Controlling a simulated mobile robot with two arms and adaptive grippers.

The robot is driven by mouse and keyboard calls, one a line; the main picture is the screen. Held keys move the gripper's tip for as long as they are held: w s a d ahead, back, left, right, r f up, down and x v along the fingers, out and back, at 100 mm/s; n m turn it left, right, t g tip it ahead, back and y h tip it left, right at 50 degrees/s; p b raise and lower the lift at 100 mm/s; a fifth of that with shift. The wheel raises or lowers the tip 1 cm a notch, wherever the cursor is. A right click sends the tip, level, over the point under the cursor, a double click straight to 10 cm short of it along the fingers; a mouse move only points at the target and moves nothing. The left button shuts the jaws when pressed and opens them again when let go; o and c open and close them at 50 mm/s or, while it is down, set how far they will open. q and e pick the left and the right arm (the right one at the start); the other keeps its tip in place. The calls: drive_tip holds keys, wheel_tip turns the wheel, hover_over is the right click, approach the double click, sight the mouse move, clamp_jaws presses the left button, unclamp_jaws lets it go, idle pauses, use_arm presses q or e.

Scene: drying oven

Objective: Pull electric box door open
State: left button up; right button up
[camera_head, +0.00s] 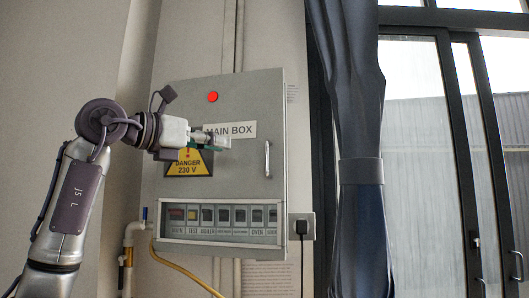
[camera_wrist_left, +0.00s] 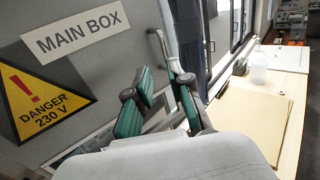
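The grey electric box (camera_head: 230,105) hangs on the wall in the head view, its door shut, with a "MAIN BOX" label and a yellow danger sign. The door's metal handle (camera_head: 267,158) is upright near the door's right edge. In the left wrist view the handle (camera_wrist_left: 157,42) shows just beyond the fingertips. My left gripper (camera_head: 222,143) is in front of the door, left of the handle in the head view. In the left wrist view its green-padded fingers (camera_wrist_left: 159,68) are apart, with nothing held. Part of the handle is hidden behind the fingers. My right gripper is not in view.
A row of switches (camera_head: 220,216) sits under the door's handle level. A socket with a black plug (camera_head: 302,227) is right of the box. A dark curtain (camera_head: 360,120) hangs further right, before glass doors. The left wrist view shows a light table (camera_wrist_left: 285,110) at right.

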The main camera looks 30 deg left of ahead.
sight(267, 169)
use_arm(q)
drive_tip(key=p+x, duration=0.4)
drive_tip(key=x, duration=0.8)
drive_tip(key=shift+w+d+r, duration=0.15)
drive_tip(key=shift+w+d, duration=0.05)
drive_tip(key=shift+d, duration=0.05)
drive_tip(key=shift+w+d+p, duration=0.15)
drive_tip(key=shift+w+p, duration=0.2)
drive_tip(key=shift+w, duration=0.2)
clamp_jaws()
